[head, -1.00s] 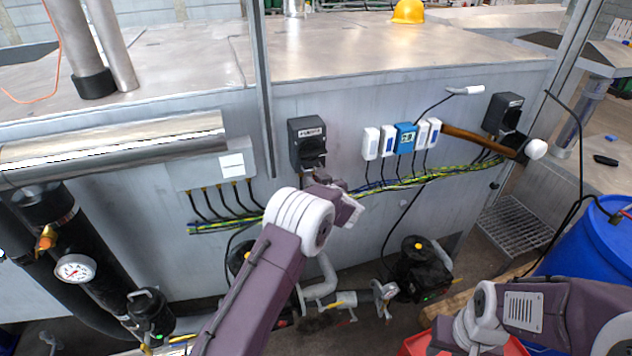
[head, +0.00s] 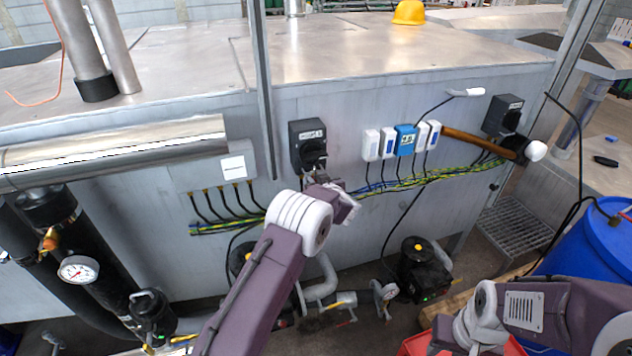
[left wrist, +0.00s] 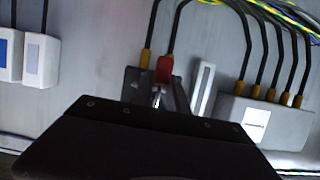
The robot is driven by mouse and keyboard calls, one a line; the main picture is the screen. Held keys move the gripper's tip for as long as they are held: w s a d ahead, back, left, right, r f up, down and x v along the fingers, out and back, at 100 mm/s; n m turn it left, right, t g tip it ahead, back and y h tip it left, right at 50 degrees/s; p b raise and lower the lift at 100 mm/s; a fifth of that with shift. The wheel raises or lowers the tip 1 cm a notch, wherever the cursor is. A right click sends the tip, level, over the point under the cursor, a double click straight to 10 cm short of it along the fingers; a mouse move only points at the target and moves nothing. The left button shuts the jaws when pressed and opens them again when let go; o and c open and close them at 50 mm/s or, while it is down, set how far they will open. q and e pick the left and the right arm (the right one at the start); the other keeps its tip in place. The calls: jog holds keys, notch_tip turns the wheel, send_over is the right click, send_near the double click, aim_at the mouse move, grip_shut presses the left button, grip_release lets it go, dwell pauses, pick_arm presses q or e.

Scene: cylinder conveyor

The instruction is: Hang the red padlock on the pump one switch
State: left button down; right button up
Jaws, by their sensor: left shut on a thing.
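The red padlock (left wrist: 165,69) shows in the left wrist view, with its silver shackle (left wrist: 157,97) below it in the picture. My left gripper (head: 344,196) is shut on the padlock, just below and right of the left black switch box (head: 308,146) in the head view. That box carries a rotary knob and a label too small to read surely. In the wrist view the padlock overlaps the dark switch box (left wrist: 133,82); I cannot tell whether the shackle touches it. The padlock is hidden in the head view.
White and blue modules (head: 406,140) sit between the boxes. A cable bundle (head: 420,180) runs beneath. A metal post (head: 264,90) stands left of the near switch.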

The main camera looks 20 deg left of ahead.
pick_arm(q)
jog(key=shift+w+a+r+p, duration=0.1)
jog(key=shift+w+a+p, duration=0.5)
jog(key=shift+w, duration=0.3)
jog(key=shift+r, duration=0.2)
jog(key=shift+w+r, duration=0.1)
jog(key=shift+r+p, duration=0.25)
jog(key=shift+p, duration=0.1)
jog(key=shift+a, duration=0.1)
jog(key=shift+f, duration=0.1)
jog(key=shift+f+b, duration=0.3)
jog(key=shift+w+a+f+b, duration=0.1)
jog(key=shift+w+f+b, duration=0.15)
jog(key=shift+f, duration=0.4)
jog(key=shift+s+f+b, duration=0.1)
jog(key=shift+f+b, duration=0.25)
jog(key=shift+f, duration=0.3)
